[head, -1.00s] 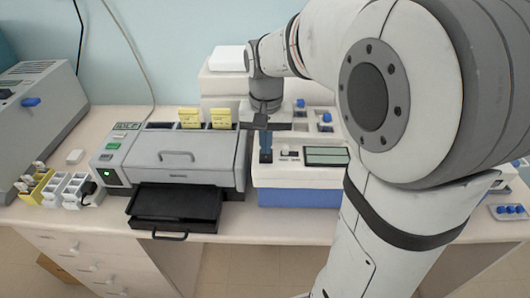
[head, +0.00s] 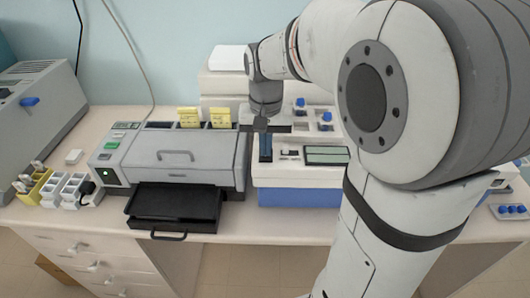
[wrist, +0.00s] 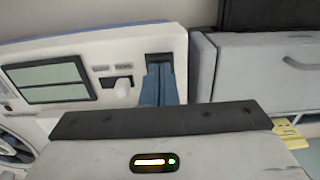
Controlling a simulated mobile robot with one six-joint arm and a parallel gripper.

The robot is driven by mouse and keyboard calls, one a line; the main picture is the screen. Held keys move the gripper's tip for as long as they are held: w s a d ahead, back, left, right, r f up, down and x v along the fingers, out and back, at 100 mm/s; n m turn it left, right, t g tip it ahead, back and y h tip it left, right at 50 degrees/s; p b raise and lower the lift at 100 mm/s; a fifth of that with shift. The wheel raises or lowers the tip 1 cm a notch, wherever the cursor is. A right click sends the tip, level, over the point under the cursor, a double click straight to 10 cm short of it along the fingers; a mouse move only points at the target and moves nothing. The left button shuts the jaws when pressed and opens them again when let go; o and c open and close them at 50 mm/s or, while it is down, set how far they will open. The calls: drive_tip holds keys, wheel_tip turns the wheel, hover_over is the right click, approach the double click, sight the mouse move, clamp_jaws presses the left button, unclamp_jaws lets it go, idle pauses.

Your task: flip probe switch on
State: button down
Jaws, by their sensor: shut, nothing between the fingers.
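The white instrument with a blue base (head: 298,196) stands on the bench, with a display (head: 327,154) on its sloping front panel. My gripper's blue fingers (head: 265,158) are closed together and empty, pointing down at the left part of that panel. In the wrist view the fingertips (wrist: 159,68) meet a dark switch-like recess (wrist: 160,57), which they partly cover. I cannot tell whether they touch it or which way any switch there is set. A white knob-like part (wrist: 122,88) and the display (wrist: 47,80) lie to the left of the fingers there.
Blue-capped parts (head: 300,103) stand behind the panel.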

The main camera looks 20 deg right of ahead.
drive_tip(key=shift+f, duration=0.35)
drive_tip(key=shift+r+p, duration=2.6)
drive_tip(key=shift+r, duration=1)
drive_tip(key=s+f+n+t+b, duration=0.2)
drive_tip(key=s+f+n+t, duration=0.1)
drive_tip(key=s, duration=1.1)
drive_tip(key=shift+s+f+n, duration=0.2)
drive_tip(key=shift+s+n, duration=0.15)
drive_tip(key=shift+n, duration=0.05)
